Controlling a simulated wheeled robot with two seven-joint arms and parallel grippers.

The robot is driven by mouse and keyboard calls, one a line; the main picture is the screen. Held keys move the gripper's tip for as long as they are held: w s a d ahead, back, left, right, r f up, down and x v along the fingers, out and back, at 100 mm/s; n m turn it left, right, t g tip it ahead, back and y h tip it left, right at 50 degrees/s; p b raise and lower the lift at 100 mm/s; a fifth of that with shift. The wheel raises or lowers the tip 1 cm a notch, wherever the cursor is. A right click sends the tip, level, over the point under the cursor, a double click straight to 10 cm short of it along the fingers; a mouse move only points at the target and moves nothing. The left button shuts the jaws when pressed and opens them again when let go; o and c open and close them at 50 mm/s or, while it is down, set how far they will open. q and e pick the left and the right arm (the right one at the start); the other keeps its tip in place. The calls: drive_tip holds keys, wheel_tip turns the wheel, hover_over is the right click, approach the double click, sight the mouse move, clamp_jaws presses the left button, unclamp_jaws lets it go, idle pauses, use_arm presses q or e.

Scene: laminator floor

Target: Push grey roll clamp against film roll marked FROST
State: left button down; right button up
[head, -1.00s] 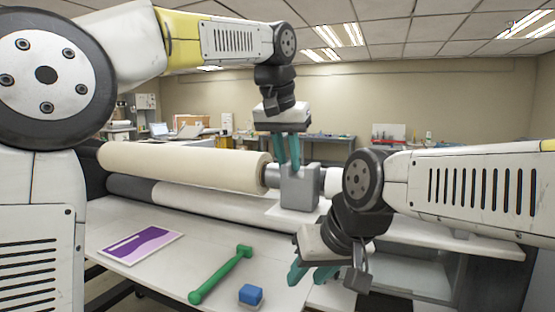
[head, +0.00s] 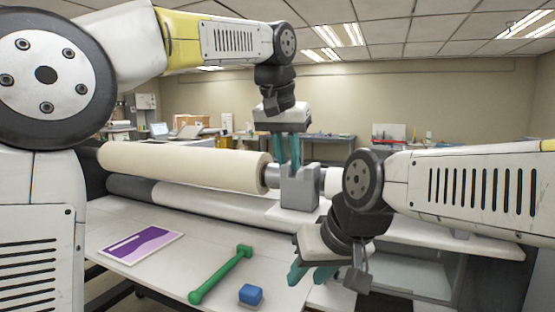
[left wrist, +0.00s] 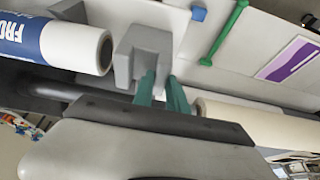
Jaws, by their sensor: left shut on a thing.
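The grey roll clamp (head: 300,190) sits on the shaft beyond the end of the cream roll, and shows in the left wrist view (left wrist: 143,52). My left gripper (head: 288,162) is shut on the clamp from above; its teal fingers (left wrist: 162,95) reach it in the left wrist view. The film roll marked FROST (left wrist: 50,40) has a blue label, partly cut off, and its white end lies close beside the clamp. I cannot tell whether they touch. In the head view my right arm hides most of that roll. My right gripper (head: 308,280) is open and empty over the table front.
A cream roll (head: 185,164) lies on the other side of the clamp. On the white table (head: 190,262) are a purple-and-white card (head: 140,244), a green handled tool (head: 220,276) and a blue block (head: 250,294). My right arm fills the right side.

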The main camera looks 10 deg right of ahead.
sight(311, 165)
use_arm(q)
drive_tip(key=shift+s+d, duration=0.75)
drive_tip(key=shift+d, duration=0.35)
drive_tip(key=shift+s+d, duration=0.75)
drive_tip(key=shift+d, duration=0.3)
drive_tip(key=c, duration=1.3)
unclamp_jaws()
drive_tip(key=shift+d, duration=0.1)
drive_tip(key=shift+r, duration=0.1)
drive_tip(key=v, duration=0.7)
drive_tip(key=shift+s+r, duration=0.1)
drive_tip(key=shift+r, duration=0.2)
